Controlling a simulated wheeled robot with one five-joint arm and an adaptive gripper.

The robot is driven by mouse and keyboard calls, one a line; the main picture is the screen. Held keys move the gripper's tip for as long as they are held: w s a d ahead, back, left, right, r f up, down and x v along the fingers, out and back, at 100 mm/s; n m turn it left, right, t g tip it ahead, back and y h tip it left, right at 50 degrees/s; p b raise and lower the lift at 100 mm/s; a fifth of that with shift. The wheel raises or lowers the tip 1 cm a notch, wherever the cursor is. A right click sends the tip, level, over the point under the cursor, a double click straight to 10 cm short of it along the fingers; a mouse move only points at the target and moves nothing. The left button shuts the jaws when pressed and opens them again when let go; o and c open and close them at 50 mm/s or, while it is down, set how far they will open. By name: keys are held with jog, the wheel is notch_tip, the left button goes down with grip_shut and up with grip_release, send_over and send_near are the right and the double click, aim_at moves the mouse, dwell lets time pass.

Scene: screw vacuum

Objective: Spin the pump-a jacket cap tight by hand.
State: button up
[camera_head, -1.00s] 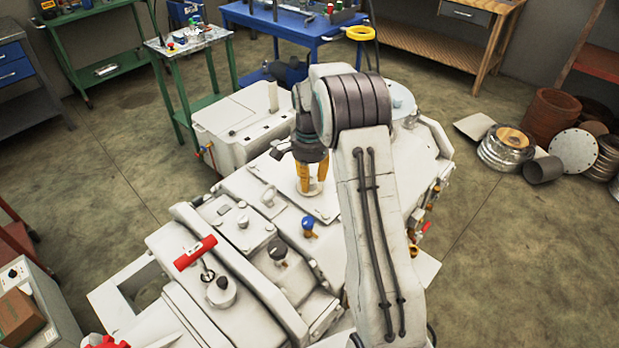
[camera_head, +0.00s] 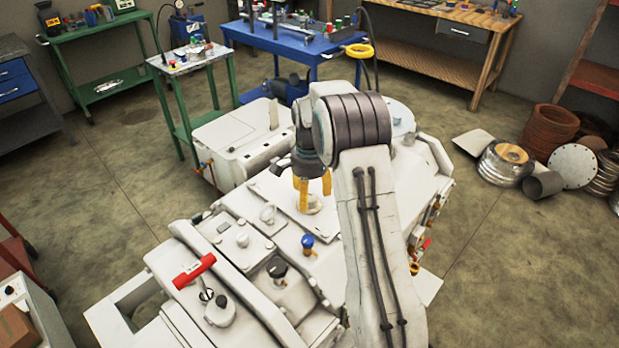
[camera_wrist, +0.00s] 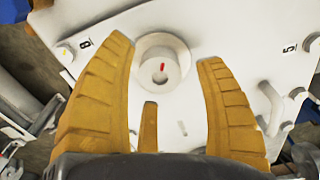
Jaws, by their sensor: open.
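A pale round cap with a short red mark on its top (camera_wrist: 162,66) sits in a round collar on the white pump's flat plate. In the head view this cap (camera_head: 314,206) is partly hidden behind the fingertips. My gripper (camera_head: 315,198) is over it, pointing down, with its yellow fingers apart. In the wrist view the open fingers (camera_wrist: 165,55) stand on either side of the cap, with visible gaps and no clear contact. The exact height of the fingertips above the plate cannot be told.
Flanges and pipe pieces (camera_head: 540,184) lie on the floor at right.

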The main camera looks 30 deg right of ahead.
notch_tip(320, 180, up, 11)
jog(key=shift+r, duration=0.2)
dwell(0.3)
dwell(0.5)
jog(key=n, duration=0.8)
send_over(311, 201)
notch_tip(311, 201, down, 6)
jog(key=shift+f, duration=0.1)
jog(key=s, duration=0.1)
jog(key=s+f+n, duration=0.1)
jog(key=s, duration=0.1)
jog(key=s+a+n, duration=0.1)
jog(key=s, duration=0.1)
jog(key=shift+f+g, duration=0.15)
jog(key=shift+g, duration=0.25)
jog(key=s+a+r+n+t, duration=0.1)
jog(key=s+a+r, duration=0.2)
jog(key=s, duration=0.4)
jog(key=s+a+r+n+t, duration=0.1)
jog(key=s+a+r+t, duration=0.1)
jog(key=s, duration=0.6)
jog(key=s+a+r+n+t, duration=0.1)
jog(key=s+a+r+n, duration=0.1)
jog(key=s+a+r, duration=0.2)
jog(key=shift+s+r+t, duration=0.3)
jog(key=shift+s+r, duration=0.05)
jog(key=shift+s, duration=1.35)
